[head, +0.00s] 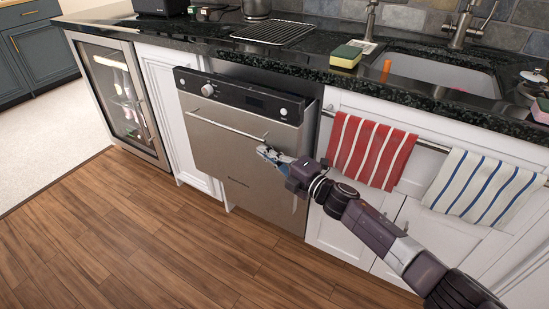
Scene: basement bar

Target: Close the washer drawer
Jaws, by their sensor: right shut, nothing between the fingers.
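The washer drawer (225,143) is the steel front with a long bar handle and a black control panel (240,93) on top. Its upper part stands out a little from the counter front, with a dark gap behind it at the top. My right gripper (262,150) is shut and empty. It is in front of the drawer's right side, near the right end of the bar handle; whether it touches is hard to tell. My left gripper is not in view.
A red striped towel (368,152) and a white and blue striped towel (482,187) hang right of the washer. A glass-door fridge (122,97) stands at the left. The black counter (215,40) runs above, with a sink (440,72). The wooden floor (130,235) in front is clear.

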